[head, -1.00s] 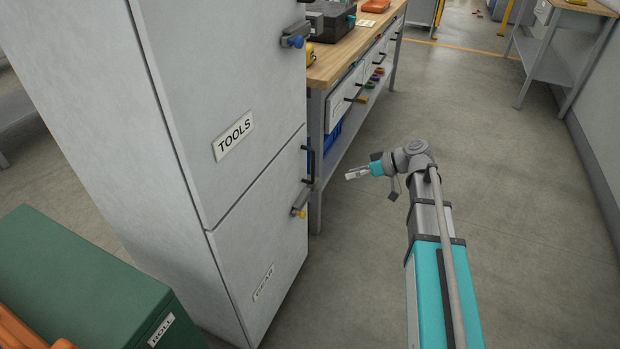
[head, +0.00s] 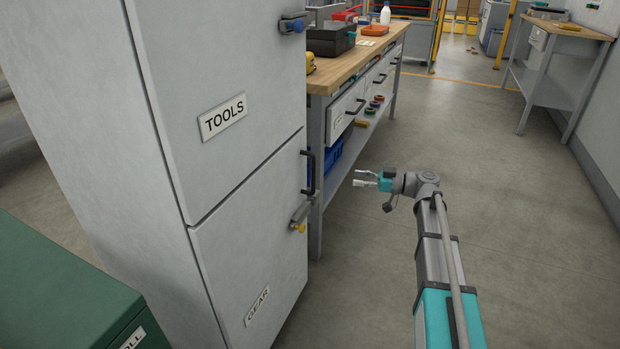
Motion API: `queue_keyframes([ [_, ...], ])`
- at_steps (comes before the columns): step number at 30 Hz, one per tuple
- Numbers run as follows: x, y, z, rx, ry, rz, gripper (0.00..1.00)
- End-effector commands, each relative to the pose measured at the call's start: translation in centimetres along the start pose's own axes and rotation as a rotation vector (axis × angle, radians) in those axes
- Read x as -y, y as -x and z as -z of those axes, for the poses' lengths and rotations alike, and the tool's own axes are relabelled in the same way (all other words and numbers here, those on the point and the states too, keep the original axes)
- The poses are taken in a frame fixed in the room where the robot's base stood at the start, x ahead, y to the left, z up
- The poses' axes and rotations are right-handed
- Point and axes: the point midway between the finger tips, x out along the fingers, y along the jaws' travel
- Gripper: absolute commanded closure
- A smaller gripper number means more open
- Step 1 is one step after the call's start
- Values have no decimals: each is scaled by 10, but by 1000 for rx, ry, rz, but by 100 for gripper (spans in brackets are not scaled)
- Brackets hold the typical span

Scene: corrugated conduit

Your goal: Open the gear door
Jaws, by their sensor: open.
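The gear door (head: 255,265) is the lower door of the tall grey cabinet, with a GEAR label (head: 257,306) near its bottom. It looks shut, flush below the TOOLS door (head: 225,80). My gripper (head: 358,178) is open and empty. It is in the air to the right of the latch and handle, apart from the cabinet, its fingers pointing left toward it.
A workbench (head: 325,76) with drawers and a lower shelf stands just behind the cabinet. A green box (head: 60,290) is at the lower left. A second bench (head: 565,35) is at the far right. The floor (head: 480,150) between the benches is clear.

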Motion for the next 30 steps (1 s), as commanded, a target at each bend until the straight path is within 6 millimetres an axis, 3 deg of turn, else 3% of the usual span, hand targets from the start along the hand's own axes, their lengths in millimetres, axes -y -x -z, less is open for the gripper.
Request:
queue_keyframes([
  [16, 0, -9, 0, 1, -1, 0, 46],
  [30, 0, -68, 0, 1, -2, 2, 46],
])
